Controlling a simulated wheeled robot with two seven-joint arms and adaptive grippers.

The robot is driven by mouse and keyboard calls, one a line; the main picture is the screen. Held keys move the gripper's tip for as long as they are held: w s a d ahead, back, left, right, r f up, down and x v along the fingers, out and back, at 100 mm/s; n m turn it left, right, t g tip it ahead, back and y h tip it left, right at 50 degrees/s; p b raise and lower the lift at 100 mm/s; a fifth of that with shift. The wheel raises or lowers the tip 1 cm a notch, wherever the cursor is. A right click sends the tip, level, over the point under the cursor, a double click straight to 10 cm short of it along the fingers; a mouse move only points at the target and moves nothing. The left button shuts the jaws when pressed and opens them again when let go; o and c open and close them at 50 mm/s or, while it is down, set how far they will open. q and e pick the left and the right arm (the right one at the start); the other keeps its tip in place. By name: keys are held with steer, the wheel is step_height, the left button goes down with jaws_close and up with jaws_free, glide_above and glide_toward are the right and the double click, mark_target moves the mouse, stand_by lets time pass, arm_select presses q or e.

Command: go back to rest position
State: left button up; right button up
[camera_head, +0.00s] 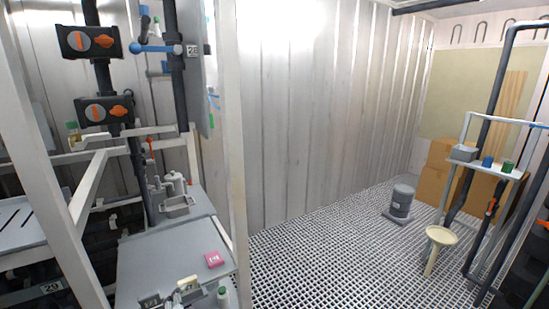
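Neither of my grippers shows in the head view, and no part of my arms can be made out. What they hold, if anything, is hidden from this view.
A white frame post (231,150) stands left of centre. Open grating floor (325,255) lies right, with a grey canister (402,200), a cream stool (441,236) and a shelf rack (478,168).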

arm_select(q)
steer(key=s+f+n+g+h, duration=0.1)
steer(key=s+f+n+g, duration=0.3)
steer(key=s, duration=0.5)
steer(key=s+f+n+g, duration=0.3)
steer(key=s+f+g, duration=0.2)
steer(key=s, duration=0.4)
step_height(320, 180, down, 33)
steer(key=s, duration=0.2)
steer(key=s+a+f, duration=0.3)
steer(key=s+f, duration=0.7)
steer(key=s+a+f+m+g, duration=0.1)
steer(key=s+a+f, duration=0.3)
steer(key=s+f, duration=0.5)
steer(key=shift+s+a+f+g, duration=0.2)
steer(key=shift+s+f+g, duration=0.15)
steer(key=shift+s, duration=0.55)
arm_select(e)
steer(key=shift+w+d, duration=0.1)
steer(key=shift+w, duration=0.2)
